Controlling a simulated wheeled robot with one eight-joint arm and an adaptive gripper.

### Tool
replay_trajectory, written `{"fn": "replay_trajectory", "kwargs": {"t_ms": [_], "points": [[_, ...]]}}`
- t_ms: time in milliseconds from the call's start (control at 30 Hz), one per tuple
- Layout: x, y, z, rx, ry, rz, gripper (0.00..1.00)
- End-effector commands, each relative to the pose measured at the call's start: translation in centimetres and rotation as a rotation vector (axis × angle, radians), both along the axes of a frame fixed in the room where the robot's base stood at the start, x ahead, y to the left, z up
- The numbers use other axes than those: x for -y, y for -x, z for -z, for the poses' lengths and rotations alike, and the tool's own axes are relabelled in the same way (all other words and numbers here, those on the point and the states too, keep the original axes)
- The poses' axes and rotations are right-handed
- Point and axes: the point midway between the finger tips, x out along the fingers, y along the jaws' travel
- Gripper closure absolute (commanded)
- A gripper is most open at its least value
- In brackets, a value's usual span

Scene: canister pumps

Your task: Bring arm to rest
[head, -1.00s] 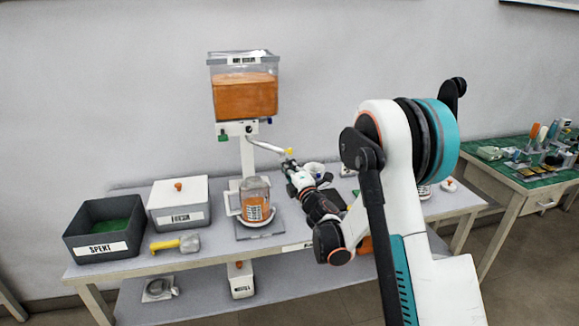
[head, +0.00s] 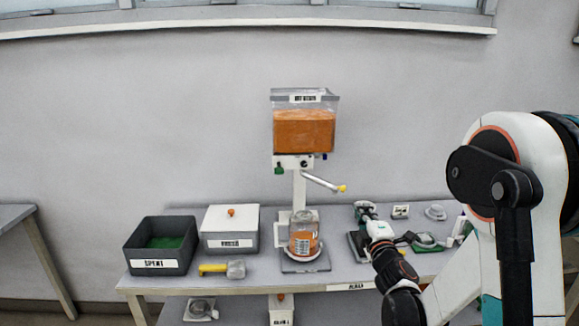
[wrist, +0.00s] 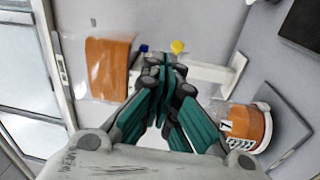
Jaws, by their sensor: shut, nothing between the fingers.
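My gripper (head: 366,210) is at the right of the pump in the head view, over the right half of the table. In the wrist view my gripper (wrist: 163,72) has its fingers together with nothing between them. The pump's hopper (head: 304,132) holds orange material, with a lever (head: 322,183) tipped in yellow below it. A clear canister with orange contents (head: 304,240) stands upright under the hopper; it also shows in the wrist view (wrist: 245,122). My gripper appears apart from the lever and the canister.
On the table (head: 240,285), a dark bin marked SPENT (head: 161,265) and a white-lidded box (head: 230,243) stand left. A yellow-handled tool (head: 222,268) lies before them. A dark pad (head: 358,246), a green-trimmed item (head: 430,243) and small white parts (head: 436,212) lie right.

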Motion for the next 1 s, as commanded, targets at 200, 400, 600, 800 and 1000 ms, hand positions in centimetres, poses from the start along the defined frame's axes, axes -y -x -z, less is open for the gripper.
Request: {"fn": "replay_trajectory", "kwargs": {"t_ms": [200, 400, 600, 800, 1000], "points": [[1.7, 2.4, -4.2, -0.081, -0.235, 0.112, 1.00], [2.7, 5.9, -6.2, -0.169, -0.450, 0.210, 1.00], [2.8, 10.4, -6.8, -0.271, -0.661, 0.303, 1.00], [2.0, 15.9, -6.3, -0.389, -0.863, 0.392, 1.00], [0.3, 22.2, -4.8, -0.521, -1.054, 0.478, 1.00]]}}
